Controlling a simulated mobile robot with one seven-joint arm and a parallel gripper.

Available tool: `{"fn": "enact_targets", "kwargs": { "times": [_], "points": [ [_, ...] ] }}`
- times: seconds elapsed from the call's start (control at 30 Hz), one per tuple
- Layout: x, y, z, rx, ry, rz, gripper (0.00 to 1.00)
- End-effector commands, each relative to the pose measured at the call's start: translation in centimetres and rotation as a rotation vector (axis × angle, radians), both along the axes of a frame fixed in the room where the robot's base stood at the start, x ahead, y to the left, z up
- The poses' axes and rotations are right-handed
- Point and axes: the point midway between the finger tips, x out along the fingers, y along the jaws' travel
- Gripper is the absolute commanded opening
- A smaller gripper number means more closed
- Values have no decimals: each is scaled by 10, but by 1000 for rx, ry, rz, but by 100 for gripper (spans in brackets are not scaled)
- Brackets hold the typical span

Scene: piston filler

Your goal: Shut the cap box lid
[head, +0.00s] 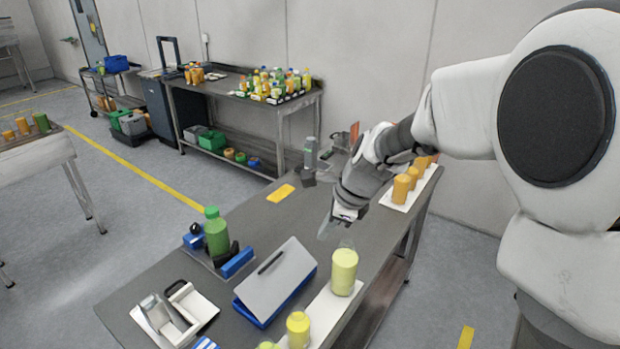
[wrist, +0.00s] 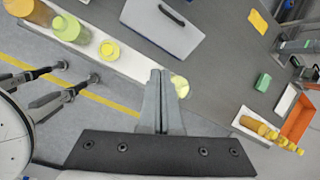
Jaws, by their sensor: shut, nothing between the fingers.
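The cap box (head: 262,322) is a blue box on the grey bench, with a light grey lid (head: 262,285) over it. A black bar handle (head: 270,262) lies on the lid. Blue shows along the near edges under the lid; I cannot tell whether the lid sits fully flush. In the wrist view the lid (wrist: 155,30) is at the top, ahead of the fingertips. My gripper (head: 326,228) is shut and empty, above the bench to the right of the box and apart from it. The shut fingers (wrist: 160,75) also show in the wrist view.
A yellow bottle (head: 344,272) stands on a white strip right of the box, close to my gripper. A green bottle (head: 216,232) in a blue-jawed fixture stands left of it. A grey-white device (head: 175,312) is at the near left. The bench behind the box is mostly clear.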

Motion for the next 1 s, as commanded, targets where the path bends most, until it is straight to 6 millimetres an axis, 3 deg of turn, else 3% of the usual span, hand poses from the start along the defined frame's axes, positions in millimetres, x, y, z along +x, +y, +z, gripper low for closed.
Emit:
{"fn": "enact_targets", "kwargs": {
  "times": [0.03, 0.2, 0.4, 0.67, 1.0],
  "points": [
    [8, 9, -15, 25, 41, -60, 0],
    [29, 31, -51, 101, 146, -267, 0],
    [40, 43, -73, 142, 208, -393, 0],
    [45, 52, -96, 145, 218, -407, 0],
    [58, 76, -154, 146, 217, -406, 0]
  ]
}}
